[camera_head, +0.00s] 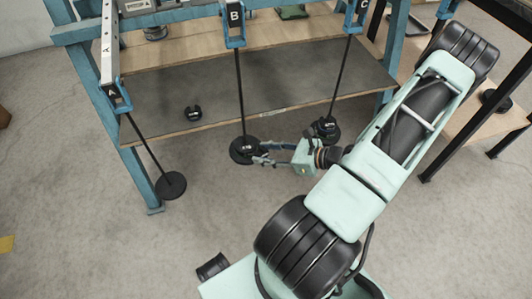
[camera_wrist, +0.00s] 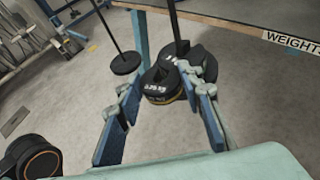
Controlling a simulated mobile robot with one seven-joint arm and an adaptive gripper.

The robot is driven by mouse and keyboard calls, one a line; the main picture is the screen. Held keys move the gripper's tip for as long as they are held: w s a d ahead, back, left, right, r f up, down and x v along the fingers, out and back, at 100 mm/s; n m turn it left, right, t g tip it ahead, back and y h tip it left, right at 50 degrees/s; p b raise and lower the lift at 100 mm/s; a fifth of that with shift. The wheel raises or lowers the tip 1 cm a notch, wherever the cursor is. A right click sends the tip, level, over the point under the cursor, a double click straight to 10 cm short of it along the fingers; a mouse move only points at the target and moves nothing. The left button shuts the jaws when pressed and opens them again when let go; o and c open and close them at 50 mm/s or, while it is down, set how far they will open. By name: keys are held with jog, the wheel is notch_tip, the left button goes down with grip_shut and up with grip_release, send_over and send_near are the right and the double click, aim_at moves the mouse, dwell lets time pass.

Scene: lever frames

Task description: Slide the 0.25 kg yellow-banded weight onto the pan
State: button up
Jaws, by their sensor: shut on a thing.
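The yellow-banded weight (camera_wrist: 162,92) is a black disc marked 0.25 with a thin yellow stripe low on its side. In the wrist view it sits between the two blue fingers of my gripper (camera_wrist: 163,88), which is shut on it. In the head view my gripper (camera_head: 263,157) is at the lower end of hanger B (camera_head: 239,85). The pan of B is mostly hidden by black discs (camera_head: 243,151). The wrist view shows the hanger rod (camera_wrist: 174,22) just behind the held weight, with another black disc (camera_wrist: 202,58) close beside it. I cannot tell whether the held weight touches the pan.
Hanger A's empty-looking pan (camera_head: 171,186) hangs at the left. Hanger C (camera_head: 342,80) carries black weights (camera_head: 325,128) close to my wrist. Blue posts (camera_head: 130,150) frame the rack. Floor before it is open.

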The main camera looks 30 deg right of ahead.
aim_at(250, 145)
jog(key=shift+w+a, duration=0.2)
jog(key=shift+w, duration=0.8)
jog(key=shift+w+a, duration=0.15)
jog(key=shift+w, duration=0.85)
jog(key=shift+w+a, duration=0.1)
jog(key=shift+w, duration=0.5)
jog(key=shift+w+a+b, duration=0.1)
jog(key=shift+w+b, duration=0.25)
jog(key=shift+w, duration=0.35)
jog(key=shift+w+a, duration=0.1)
jog(key=shift+w, duration=0.6)
jog(key=shift+f+b, duration=0.35)
jog(key=shift+f, duration=0.1)
jog(key=o, duration=1.2)
jog(key=shift+s+r, duration=0.1)
jog(key=shift+s, duration=0.05)
